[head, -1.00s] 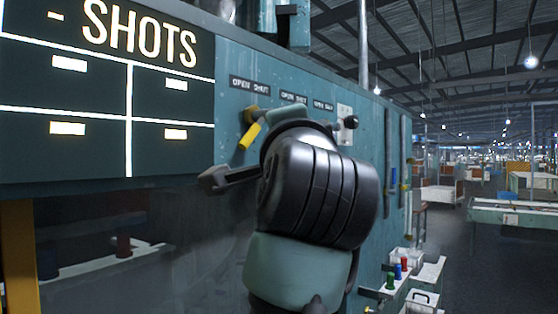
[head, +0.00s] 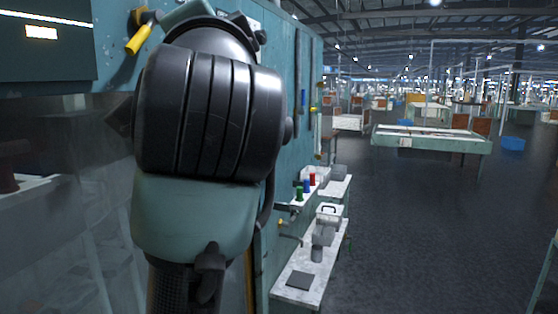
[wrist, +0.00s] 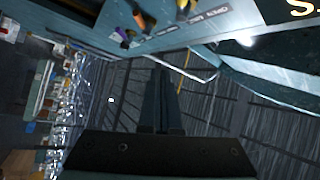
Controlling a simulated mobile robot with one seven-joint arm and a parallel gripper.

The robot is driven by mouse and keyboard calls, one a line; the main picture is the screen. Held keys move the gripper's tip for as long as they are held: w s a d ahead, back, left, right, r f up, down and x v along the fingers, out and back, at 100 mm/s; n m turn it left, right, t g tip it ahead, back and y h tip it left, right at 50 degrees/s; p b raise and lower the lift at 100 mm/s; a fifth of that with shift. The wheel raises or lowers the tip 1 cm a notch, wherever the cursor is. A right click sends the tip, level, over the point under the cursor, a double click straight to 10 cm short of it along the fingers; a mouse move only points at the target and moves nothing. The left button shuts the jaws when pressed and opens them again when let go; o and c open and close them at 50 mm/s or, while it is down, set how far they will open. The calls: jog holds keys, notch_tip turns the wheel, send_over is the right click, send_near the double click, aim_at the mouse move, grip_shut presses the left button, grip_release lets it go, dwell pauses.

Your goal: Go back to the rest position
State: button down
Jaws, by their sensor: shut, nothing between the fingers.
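My gripper (wrist: 160,85) shows in the wrist view as two dark fingers lying together, shut and empty, with open hall and ceiling behind them. In the head view my arm fills the left middle in front of the teal panel, and the gripper itself is mostly hidden behind it. A yellow-handled lever (head: 138,38) is on the panel just left of the arm's top. In the wrist view an orange-yellow handle (wrist: 183,10) shows at the top, beyond the fingertips and apart from them.
The teal panel (head: 295,130) stands close behind my arm. A low shelf (head: 300,288) with small bins, and red, blue and green spools (head: 307,186) above it, lies right of the arm. A teal table (head: 432,140) stands farther off. The dark floor (head: 420,240) at right is clear.

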jog(key=s+d+f+n+t+h+b, duration=0.1)
jog(key=s+d+f+n+t+h, duration=0.2)
jog(key=s, duration=0.4)
jog(key=s+d+f+n+t+h+b, duration=0.2)
jog(key=s+d+f+n, duration=0.3)
jog(key=s, duration=0.3)
jog(key=shift+s+d+f+n+t+h, duration=0.3)
jog(key=shift+d+n+t+h, duration=0.15)
jog(key=shift+d+n, duration=0.35)
